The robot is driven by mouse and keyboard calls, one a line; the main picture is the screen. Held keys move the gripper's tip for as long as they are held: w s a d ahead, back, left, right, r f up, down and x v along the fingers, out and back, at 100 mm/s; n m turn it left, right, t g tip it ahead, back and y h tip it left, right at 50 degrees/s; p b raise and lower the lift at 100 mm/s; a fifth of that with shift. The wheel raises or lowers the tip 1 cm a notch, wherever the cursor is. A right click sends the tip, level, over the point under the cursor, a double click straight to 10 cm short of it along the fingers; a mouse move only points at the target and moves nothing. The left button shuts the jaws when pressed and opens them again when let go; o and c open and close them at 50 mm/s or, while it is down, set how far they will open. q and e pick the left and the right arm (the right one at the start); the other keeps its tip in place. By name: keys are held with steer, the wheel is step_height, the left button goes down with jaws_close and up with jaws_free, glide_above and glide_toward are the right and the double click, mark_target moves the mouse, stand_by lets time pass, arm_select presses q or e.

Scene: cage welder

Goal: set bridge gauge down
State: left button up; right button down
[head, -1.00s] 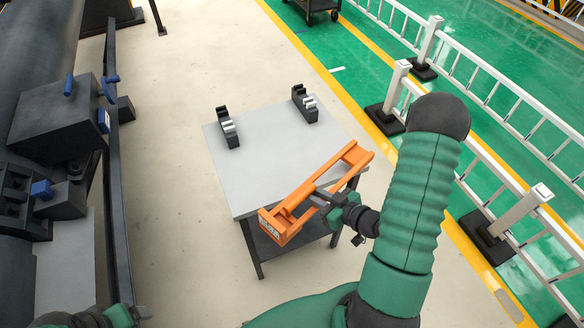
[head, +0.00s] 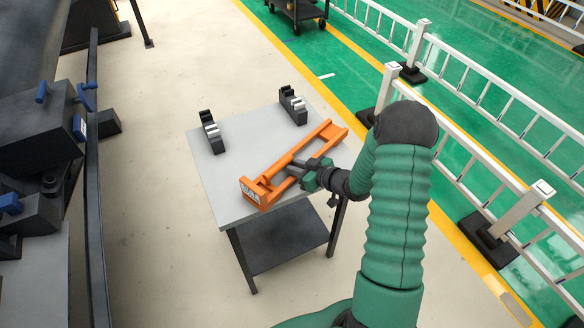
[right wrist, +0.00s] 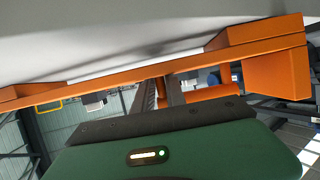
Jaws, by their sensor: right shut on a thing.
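The orange bridge gauge (head: 318,139) is a long frame with a raised block at each end. It lies slantwise over the front part of the grey table (head: 215,180) in the head view. My right gripper (head: 291,170) is shut on its middle bar. In the right wrist view the gauge (right wrist: 120,75) spans the picture, with a pale surface (right wrist: 100,25) close along it. I cannot tell whether the gauge touches the tabletop. Two dark holders with light notched tops, a left one (head: 212,133) and a right one (head: 293,106), stand at the table's back. My left gripper is out of view.
The tabletop between the holders and the gauge is clear. A dark lower shelf (head: 285,240) is under the table. White railings (head: 480,130) run along the right. Dark machinery (head: 40,140) with blue handles stands at the left.

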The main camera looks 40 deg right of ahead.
steer(key=shift+a+r, duration=0.1)
steer(key=shift+a, duration=0.35)
steer(key=c, duration=1.8)
jaws_free()
steer(key=o, duration=0.4)
steer(key=shift+d, duration=0.15)
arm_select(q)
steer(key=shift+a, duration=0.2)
arm_select(e)
steer(key=shift+o, duration=0.2)
steer(key=shift+d+f, duration=0.15)
steer(key=shift+f, duration=0.05)
